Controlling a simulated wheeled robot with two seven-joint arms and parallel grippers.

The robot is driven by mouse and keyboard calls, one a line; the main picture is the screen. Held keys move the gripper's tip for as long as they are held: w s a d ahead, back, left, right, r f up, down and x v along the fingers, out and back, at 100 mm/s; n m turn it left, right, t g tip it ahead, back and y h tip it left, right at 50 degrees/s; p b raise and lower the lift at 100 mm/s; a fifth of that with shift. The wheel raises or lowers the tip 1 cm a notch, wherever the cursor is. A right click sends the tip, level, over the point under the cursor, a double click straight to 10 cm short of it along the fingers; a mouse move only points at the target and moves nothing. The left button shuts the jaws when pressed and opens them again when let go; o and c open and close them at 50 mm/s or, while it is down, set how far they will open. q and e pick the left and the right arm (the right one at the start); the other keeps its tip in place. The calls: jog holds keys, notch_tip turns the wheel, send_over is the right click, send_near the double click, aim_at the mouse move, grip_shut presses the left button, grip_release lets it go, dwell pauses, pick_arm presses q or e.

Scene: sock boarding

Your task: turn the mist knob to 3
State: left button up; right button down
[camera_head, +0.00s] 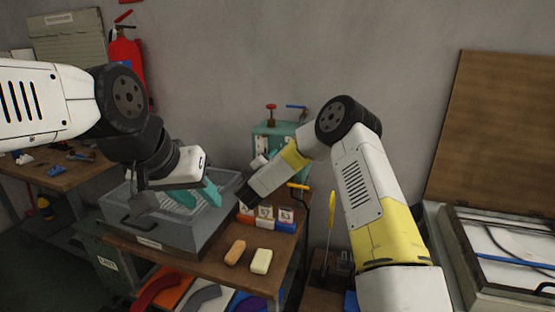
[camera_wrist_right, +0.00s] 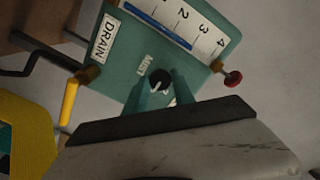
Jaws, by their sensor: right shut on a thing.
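The mist knob (camera_wrist_right: 160,78) is a small dark round knob with a white mark, on a teal panel (camera_wrist_right: 118,88) beside the word MIST. In the right wrist view my right gripper (camera_wrist_right: 161,86) has its two teal fingers on either side of the knob and is shut on it. The white mark points toward the lower left of that view; I see no numbers around the knob itself. In the head view the teal box (camera_head: 272,130) stands at the back, its front partly hidden by my right arm. My left gripper (camera_head: 198,194) is open and empty above a grey basin.
A scale strip (camera_wrist_right: 186,14) numbered 2, 3, 4 with a blue bar, a yellow-handled drain lever (camera_wrist_right: 69,102) and a red knob (camera_wrist_right: 233,78) are near. The basin (camera_head: 200,236), small numbered blocks (camera_head: 265,222), an orange bar (camera_head: 235,252) and a cream bar (camera_head: 261,261) occupy the table.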

dwell(0.4)
jog(key=c, duration=1.1)
grip_release()
jog(key=shift+s, duration=0.1)
jog(key=v, duration=0.7)
jog(key=shift+s+a, duration=0.1)
jog(key=shift+s, duration=0.2)
